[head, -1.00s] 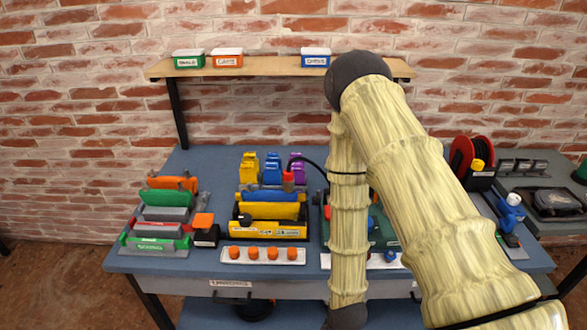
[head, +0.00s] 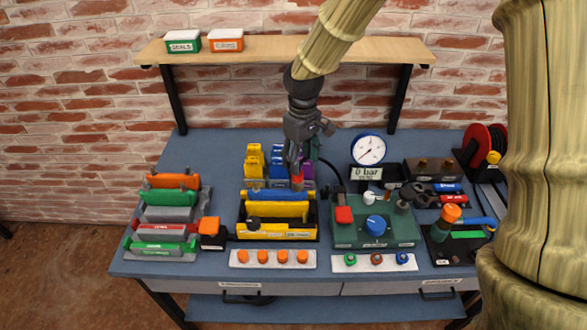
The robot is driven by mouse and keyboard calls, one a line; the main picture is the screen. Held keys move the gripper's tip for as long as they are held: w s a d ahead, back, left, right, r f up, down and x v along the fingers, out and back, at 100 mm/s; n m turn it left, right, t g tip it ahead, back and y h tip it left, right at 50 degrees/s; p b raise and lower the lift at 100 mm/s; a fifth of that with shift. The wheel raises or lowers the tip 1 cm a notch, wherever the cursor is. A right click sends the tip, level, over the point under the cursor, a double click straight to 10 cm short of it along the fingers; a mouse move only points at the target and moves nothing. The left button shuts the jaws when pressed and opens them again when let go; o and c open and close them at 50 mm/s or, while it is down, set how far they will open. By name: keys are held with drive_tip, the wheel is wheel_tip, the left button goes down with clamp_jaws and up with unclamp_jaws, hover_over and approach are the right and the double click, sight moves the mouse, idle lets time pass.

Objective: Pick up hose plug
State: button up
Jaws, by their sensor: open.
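The hose plug, a small red piece (head: 297,182), stands upright behind the yellow and blue blocks of the yellow-fronted tray (head: 276,232). A black hose (head: 331,168) curves away from its top to the right. My gripper (head: 296,168) points down from above, open, with its fingers at the top of the plug. The fingers hide part of the plug and the hose end. I cannot tell whether they touch it.
A green unit with a blue knob (head: 376,225) and a pressure gauge (head: 368,149) are to the right. A shelf (head: 385,48) runs above. Orange knobs line a white strip (head: 240,258) in front.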

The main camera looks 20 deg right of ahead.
sight(298, 180)
drive_tip(key=shift+w+d+r, duration=0.1)
drive_tip(key=shift+w+r, duration=0.45)
drive_tip(key=shift+r, duration=0.1)
drive_tip(key=shift+w, duration=0.3)
drive_tip(key=shift+w+f+p, duration=0.1)
drive_tip(key=shift+f+p, duration=0.7)
drive_tip(key=shift+f, duration=2.1)
drive_tip(key=shift+w+f+p, duration=0.1)
drive_tip(key=shift+f+p, duration=1.3)
drive_tip(key=shift+f, duration=0.95)
drive_tip(key=c, duration=1.2)
drive_tip(key=shift+r, duration=0.1)
